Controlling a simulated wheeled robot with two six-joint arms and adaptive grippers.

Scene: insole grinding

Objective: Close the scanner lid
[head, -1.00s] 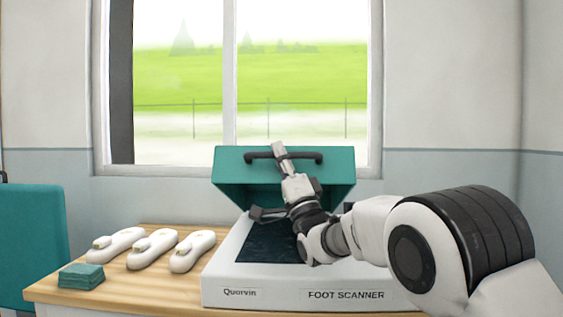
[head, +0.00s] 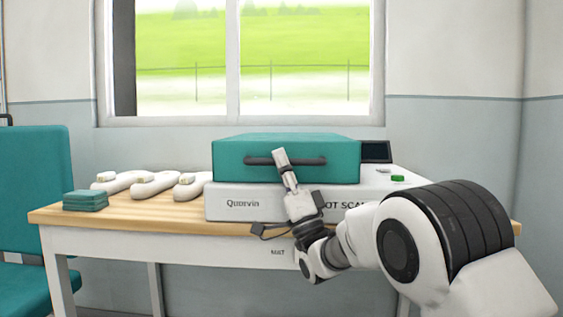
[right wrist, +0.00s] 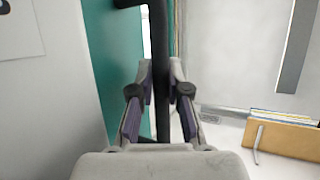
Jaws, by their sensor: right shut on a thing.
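The teal scanner lid (head: 225,158) lies level over the white foot scanner (head: 240,202), its front face upright. I see no clear gap between lid and scanner. A black bar handle (head: 312,161) runs across the lid's front. My right gripper (head: 281,157) is shut on the handle near its middle. In the right wrist view, the handle (right wrist: 160,40) passes between the fingers of my right gripper (right wrist: 162,75), beside the teal lid (right wrist: 112,60). The scanner's glass is hidden under the lid. My left gripper is out of view.
Several white foot-shaped forms (head: 125,181) and a teal stack of pads (head: 86,201) sit on the wooden table (head: 150,212) left of the scanner. A dark screen (head: 376,151) and a green button (head: 397,178) are at the scanner's right. A teal chair (head: 38,185) stands left.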

